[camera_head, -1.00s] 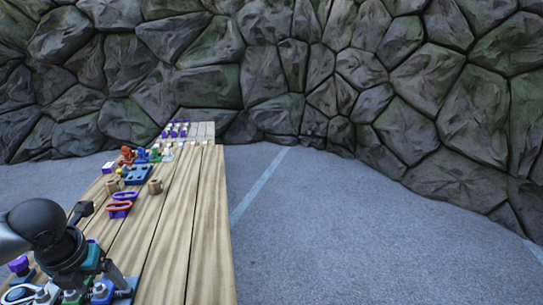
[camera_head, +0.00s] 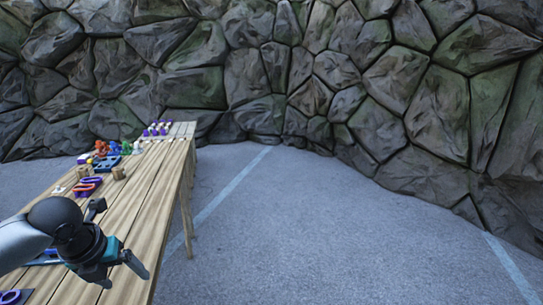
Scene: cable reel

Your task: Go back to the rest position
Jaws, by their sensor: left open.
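My left gripper (camera_head: 122,277) is at the lower left, above the near part of the wooden table (camera_head: 143,190). Its fingers are spread and nothing shows between them. My dark wrist and grey arm come in from the left edge and hide part of the table and a blue item under them. My right gripper is not in the picture.
Purple and red rings (camera_head: 87,187), a wooden cylinder (camera_head: 118,173), a blue block with holes (camera_head: 106,163) and small colored figures stand along the table's left side. The table's right strip is bare. Open grey floor (camera_head: 330,230) lies to the right, before a stone wall (camera_head: 300,70).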

